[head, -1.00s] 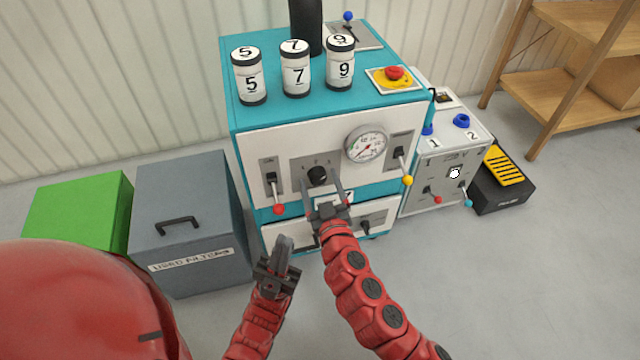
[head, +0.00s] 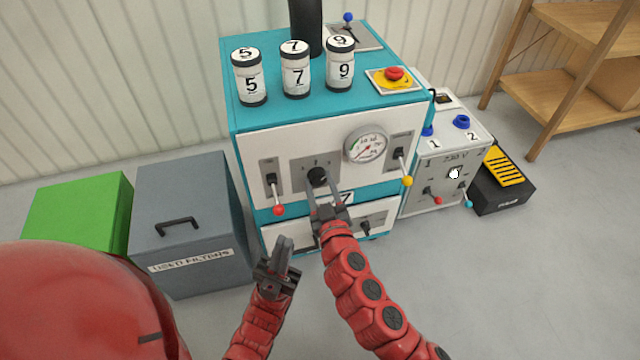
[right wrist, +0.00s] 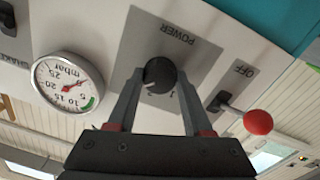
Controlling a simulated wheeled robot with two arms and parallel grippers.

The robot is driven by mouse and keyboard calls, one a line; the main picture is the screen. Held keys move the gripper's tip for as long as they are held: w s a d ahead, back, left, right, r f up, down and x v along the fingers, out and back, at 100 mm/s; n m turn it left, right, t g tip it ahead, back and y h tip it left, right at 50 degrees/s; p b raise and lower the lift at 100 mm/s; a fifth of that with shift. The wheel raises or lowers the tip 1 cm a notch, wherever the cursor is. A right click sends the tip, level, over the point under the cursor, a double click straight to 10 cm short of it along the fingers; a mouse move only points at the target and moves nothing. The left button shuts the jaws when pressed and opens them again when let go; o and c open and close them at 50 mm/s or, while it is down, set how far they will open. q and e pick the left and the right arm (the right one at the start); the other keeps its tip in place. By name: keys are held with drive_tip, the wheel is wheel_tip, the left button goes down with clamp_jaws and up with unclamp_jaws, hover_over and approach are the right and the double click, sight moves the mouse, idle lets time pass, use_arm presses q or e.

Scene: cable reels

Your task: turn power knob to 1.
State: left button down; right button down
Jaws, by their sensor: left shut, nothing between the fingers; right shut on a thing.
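The black power knob (head: 317,176) sits on a grey plate on the white front of the teal machine (head: 238,150). In the right wrist view, which is upside down, the knob (right wrist: 160,74) is below the word POWER, with the digits 1 and 2 at its lower edge. I cannot tell clearly which digit its pointer faces. My right gripper (head: 318,190) is shut on the knob, with one finger on each side; it also shows in the right wrist view (right wrist: 159,85). My left gripper (head: 284,244) is shut and empty, lower and to the left, apart from the machine.
A red-tipped lever (head: 279,210) is left of the knob; a yellow-tipped lever (head: 407,181) and a round gauge (head: 366,146) are right. Numbered canisters (head: 296,70) and a red button (head: 395,73) are on top. A grey used-filters bin (head: 190,210) stands left.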

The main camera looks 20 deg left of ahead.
drive_tip(key=n, duration=0.9)
drive_tip(key=shift+n, duration=0.3)
drive_tip(key=n, duration=0.5)
drive_tip(key=shift+n+y, duration=0.3)
drive_tip(key=shift+n+p, duration=0.5)
drive_tip(key=shift+n, duration=1.8)
drive_tip(key=shift+c, duration=1.6)
unclamp_jaws()
